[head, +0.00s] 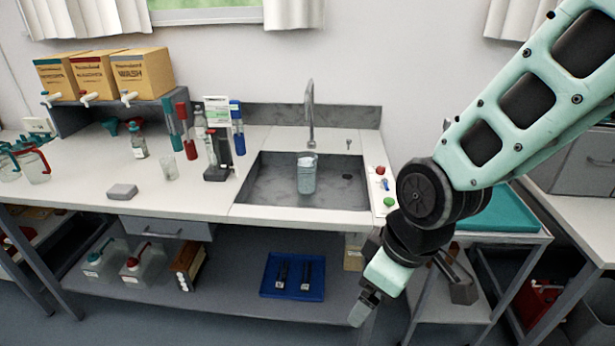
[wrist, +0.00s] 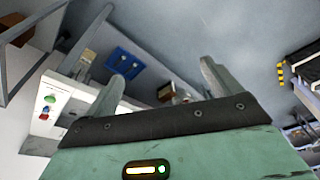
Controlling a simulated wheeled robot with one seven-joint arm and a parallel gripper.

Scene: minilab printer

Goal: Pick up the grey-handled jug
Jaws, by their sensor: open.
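A clear jug or beaker (head: 306,176) stands upright in the sink under the tap; I cannot make out a grey handle on it. At the far left of the counter, a clear jug with a red handle (head: 36,165) stands beside one with a teal handle (head: 9,166). My gripper (head: 362,309) hangs low in front of the bench, right of the sink and well apart from every jug. In the wrist view my gripper (wrist: 160,82) is open, with nothing between the fingers. No jug shows clearly in the wrist view.
The grey sink (head: 262,190) has a tall tap (head: 310,115) behind it. Red and green buttons (head: 384,187) sit right of it. A blue tray (head: 293,275) lies on the lower shelf, also in the wrist view (wrist: 125,62). A teal-topped trolley (head: 510,212) stands right.

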